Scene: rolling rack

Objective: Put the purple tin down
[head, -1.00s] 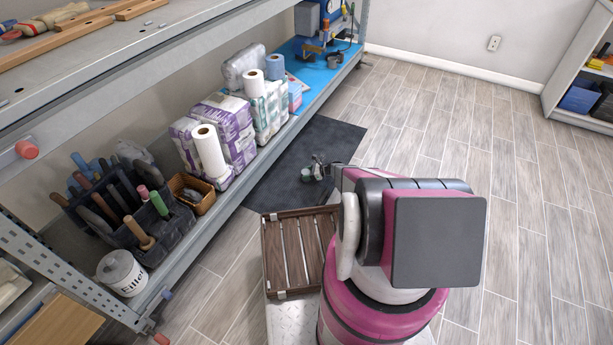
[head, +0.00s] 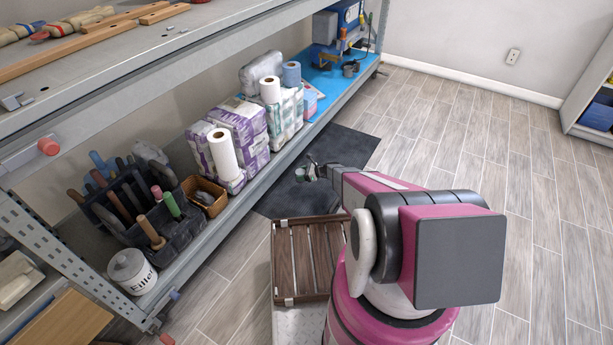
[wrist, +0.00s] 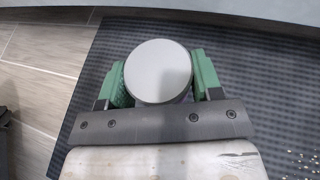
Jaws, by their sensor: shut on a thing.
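My gripper (head: 311,171) is shut on a round tin and holds it over the dark mat in front of the rack. In the wrist view the tin (wrist: 158,70) shows a plain grey, flat round top between two green finger pads. In the head view the tin is small and partly covered by my gripper. I cannot tell how high it is above the mat (wrist: 245,80).
The rack's lower shelf (head: 195,252) holds a tool caddy (head: 128,222), a white pot (head: 131,270), a wicker basket (head: 205,196), paper rolls (head: 222,152) and purple-white packs (head: 240,125). A blue mat (head: 340,75) lies at its far end. A slatted wooden tray (head: 305,260) is beside my arm. Floor at right is clear.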

